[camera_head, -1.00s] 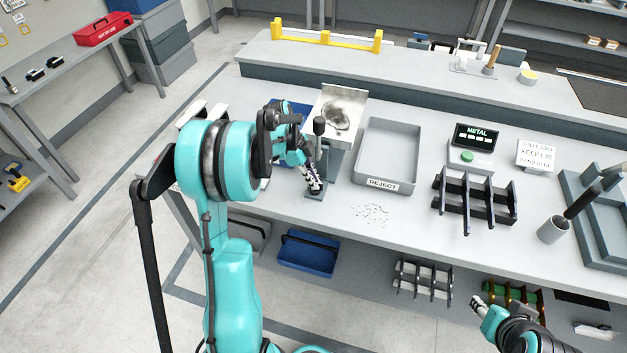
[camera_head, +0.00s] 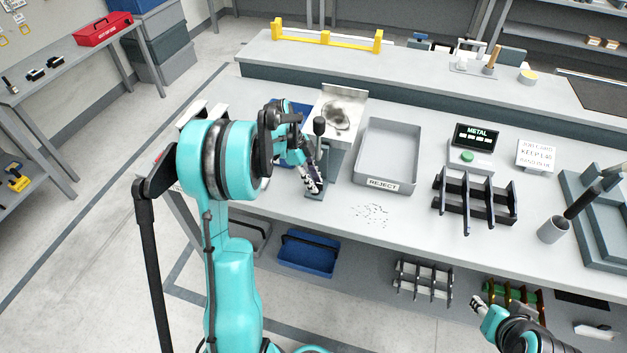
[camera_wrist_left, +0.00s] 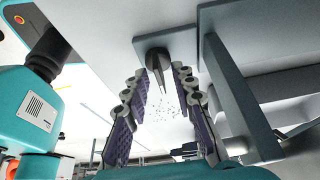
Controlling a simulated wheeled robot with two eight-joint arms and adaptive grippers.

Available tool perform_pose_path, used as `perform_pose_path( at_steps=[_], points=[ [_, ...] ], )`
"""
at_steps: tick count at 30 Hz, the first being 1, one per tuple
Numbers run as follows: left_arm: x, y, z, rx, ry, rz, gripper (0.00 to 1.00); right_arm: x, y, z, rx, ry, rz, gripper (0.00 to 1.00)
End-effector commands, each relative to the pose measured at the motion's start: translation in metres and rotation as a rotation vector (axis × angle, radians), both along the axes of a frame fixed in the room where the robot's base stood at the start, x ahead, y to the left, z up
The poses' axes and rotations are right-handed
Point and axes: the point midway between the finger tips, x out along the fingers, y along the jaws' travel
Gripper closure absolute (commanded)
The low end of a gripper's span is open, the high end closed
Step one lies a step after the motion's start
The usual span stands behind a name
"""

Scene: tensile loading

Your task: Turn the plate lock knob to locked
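The plate lock knob (camera_wrist_left: 158,62) is a dark, pointed knob on a grey face in the left wrist view, its narrow tip pointing down the picture. My left gripper (camera_wrist_left: 160,80) has its purple-padded fingers on either side of the knob, with narrow gaps showing. In the head view my left gripper (camera_head: 314,184) is low at the front of the grey machine (camera_head: 340,134), and the knob is hidden there. My right gripper (camera_head: 478,303) is at the lower right, away from the machine; its finger gap is too small to judge.
A black ball-topped lever (camera_head: 319,127) rises close to my left gripper. A grey REJECT tray (camera_head: 388,187) stands right of the machine. A blue bin (camera_head: 290,152) sits behind my left arm. Small bits (camera_head: 370,214) lie scattered on the bench in front of the tray.

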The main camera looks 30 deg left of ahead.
Motion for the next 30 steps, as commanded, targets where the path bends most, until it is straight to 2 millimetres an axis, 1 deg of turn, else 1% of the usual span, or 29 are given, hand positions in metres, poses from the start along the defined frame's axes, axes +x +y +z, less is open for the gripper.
perform_pose_path(
  at_steps=[2,5,15,18,23,30],
  points=[
    [0.000,0.001,0.003,0.000,0.000,0.001,0.74,0.000,0.000,0.000,0.000,0.000,0.000,0.60],
    [-0.001,0.006,0.014,0.000,0.001,0.002,0.74,0.000,0.000,0.000,0.000,0.000,0.000,0.60],
    [-0.007,0.033,0.081,0.000,0.000,0.001,0.74,0.000,0.000,0.000,0.000,0.000,0.000,0.60],
    [-0.009,0.039,0.095,0.000,-0.001,0.001,0.74,0.000,0.000,0.000,0.000,0.000,0.000,0.60],
    [-0.010,0.044,0.108,0.000,-0.001,0.001,0.74,0.000,0.000,0.000,0.000,0.000,0.000,0.60],
    [-0.010,0.045,0.111,0.000,0.000,0.000,0.74,0.000,0.000,0.000,0.000,0.000,0.000,0.60]
  ],
)
